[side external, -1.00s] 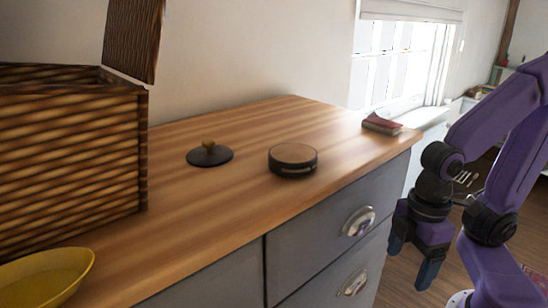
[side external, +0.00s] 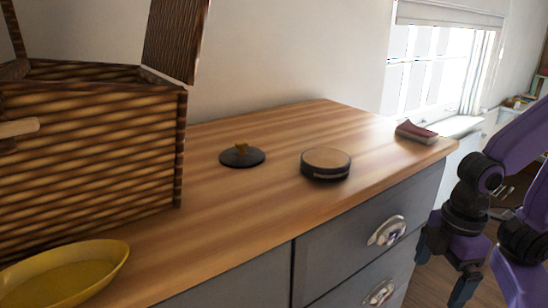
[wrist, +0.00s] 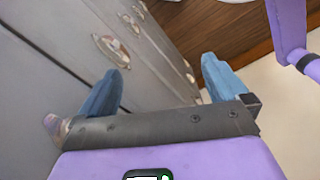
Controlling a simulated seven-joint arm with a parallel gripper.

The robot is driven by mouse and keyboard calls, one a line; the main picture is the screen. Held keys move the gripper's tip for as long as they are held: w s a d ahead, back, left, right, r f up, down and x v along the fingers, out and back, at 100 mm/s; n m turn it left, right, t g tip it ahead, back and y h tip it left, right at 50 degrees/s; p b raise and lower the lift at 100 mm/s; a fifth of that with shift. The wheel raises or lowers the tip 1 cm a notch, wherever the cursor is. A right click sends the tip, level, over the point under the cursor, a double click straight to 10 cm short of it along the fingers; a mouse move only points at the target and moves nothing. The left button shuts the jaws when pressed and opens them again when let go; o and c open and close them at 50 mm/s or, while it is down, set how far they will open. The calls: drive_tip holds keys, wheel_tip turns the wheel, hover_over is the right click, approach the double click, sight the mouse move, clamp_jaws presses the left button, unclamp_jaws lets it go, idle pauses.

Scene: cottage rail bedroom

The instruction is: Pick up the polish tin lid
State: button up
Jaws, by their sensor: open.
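The polish tin lid (side external: 236,160) is a flat dark disc with a brass-coloured knob, lying knob up on the wooden dresser top in the side external view. A round dark tin (side external: 325,166) with a tan top stands to its right, apart from it. My gripper (side external: 444,270) hangs open and empty in front of the dresser, below its top and well right of the lid. The wrist view shows my gripper's two blue fingers (wrist: 163,68) spread with nothing between them. The lid is not in the wrist view.
A wicker basket (side external: 85,150) with a raised lid and a yellow dish (side external: 68,270) occupy the left of the dresser top (side external: 215,205). A small red book-like item (side external: 416,132) lies at the right end. Drawer handles (side external: 386,231) stick out from the grey front.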

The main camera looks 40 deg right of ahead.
drive_tip(key=a+r+m+y, duration=0.2)
drive_tip(key=a+r+m, duration=0.4)
drive_tip(key=a+m, duration=0.3)
drive_tip(key=a+r+m+y, duration=0.1)
drive_tip(key=a+r+m, duration=0.5)
drive_tip(key=a, duration=0.4)
drive_tip(key=w+r+t+h, duration=0.1)
drive_tip(key=w+r, duration=0.2)
drive_tip(key=w, duration=0.2)
drive_tip(key=w+a+r+m+t+h, duration=0.1)
drive_tip(key=w+r, duration=0.2)
drive_tip(key=w, duration=0.2)
drive_tip(key=w+a+r+m+t+h, duration=0.1)
drive_tip(key=w+r, duration=0.3)
drive_tip(key=w, duration=0.2)
drive_tip(key=shift+a, duration=0.1)
drive_tip(key=h, duration=0.2)
approach(242, 143)
wheel_tip(242, 143, down, 2)
drive_tip(key=shift+w+d+f, duration=0.1)
drive_tip(key=shift+w+d, duration=0.15)
drive_tip(key=shift+w+d+f, duration=0.1)
drive_tip(key=shift+f, duration=0.05)
drive_tip(key=shift+a+x, duration=0.2)
drive_tip(key=shift+x, duration=3.4)
